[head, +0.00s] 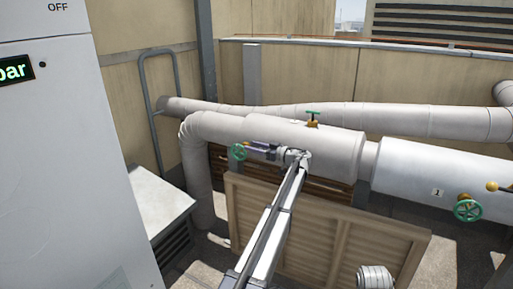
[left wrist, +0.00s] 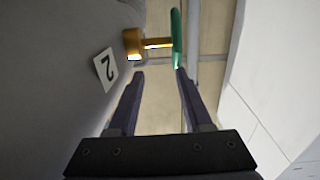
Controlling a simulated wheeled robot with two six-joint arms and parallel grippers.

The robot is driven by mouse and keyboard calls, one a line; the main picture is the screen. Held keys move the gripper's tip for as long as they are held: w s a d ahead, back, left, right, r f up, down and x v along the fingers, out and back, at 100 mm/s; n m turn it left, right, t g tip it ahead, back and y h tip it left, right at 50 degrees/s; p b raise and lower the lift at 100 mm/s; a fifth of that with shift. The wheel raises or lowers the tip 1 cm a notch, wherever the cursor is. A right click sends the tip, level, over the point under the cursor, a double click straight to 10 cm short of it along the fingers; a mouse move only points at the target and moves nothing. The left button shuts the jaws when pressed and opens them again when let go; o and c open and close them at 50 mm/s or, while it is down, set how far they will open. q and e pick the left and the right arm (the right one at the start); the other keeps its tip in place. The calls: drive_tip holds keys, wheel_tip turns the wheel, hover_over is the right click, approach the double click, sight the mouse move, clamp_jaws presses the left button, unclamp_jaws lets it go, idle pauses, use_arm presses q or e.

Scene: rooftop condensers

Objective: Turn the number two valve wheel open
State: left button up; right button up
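The number two valve wheel (head: 238,152) is a small green handwheel at the left end of the thick pipe. In the left wrist view the wheel (left wrist: 177,38) shows edge-on, on a brass stem (left wrist: 155,43) beside a tag marked 2 (left wrist: 105,68). My left gripper (head: 250,149) is just right of the wheel. In the left wrist view its fingers (left wrist: 159,73) are open with nothing between them. The right fingertip overlaps the wheel's near edge; whether they touch, I cannot tell.
Another green wheel (head: 468,210) is at the right, near a tag marked 1 (head: 438,192) and a yellow-knobbed lever (head: 492,187). A green-handled valve (head: 312,115) tops the pipe (head: 340,142). A slatted wooden panel (head: 330,235) stands below; a grey cabinet (head: 70,170) fills the left.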

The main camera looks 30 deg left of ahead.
use_arm(q)
drive_tip(key=shift+a+f, duration=0.1)
drive_tip(key=shift+a, duration=0.05)
clamp_jaws()
idle(0.4)
idle(0.4)
drive_tip(key=shift+o, duration=0.2)
unclamp_jaws()
drive_tip(key=shift+f, duration=0.1)
drive_tip(key=shift+s, duration=0.1)
drive_tip(key=shift+s+a, duration=0.1)
drive_tip(key=shift+s, duration=0.05)
idle(0.5)
